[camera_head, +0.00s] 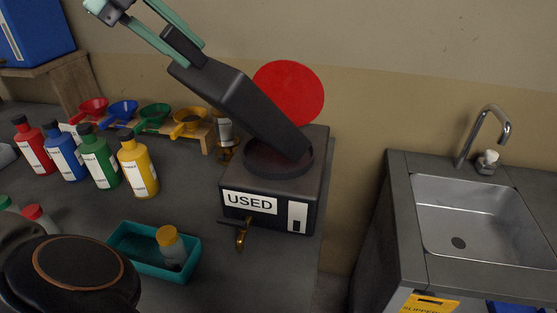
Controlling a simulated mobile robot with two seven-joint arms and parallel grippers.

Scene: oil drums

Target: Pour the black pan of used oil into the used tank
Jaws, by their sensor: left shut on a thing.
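The black pan (235,100) is steeply tilted, with its lower end down at the round opening of the used tank (278,158). The tank is a dark box with a white USED label, a brass tap and a small white gauge on its front. My left gripper (184,47) is shut on the pan's upper end, above and to the left of the tank. The inside of the pan faces away, so I cannot see any oil or whether it flows. My right gripper does not show.
Red, blue, green and yellow bottles (138,165) stand left of the tank. Coloured funnels (190,120) sit on a wooden rack behind them. A teal tray (128,232) holds a yellow-capped jar. A red disc (290,93) is behind the tank. A sink (480,215) stands right, across a gap.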

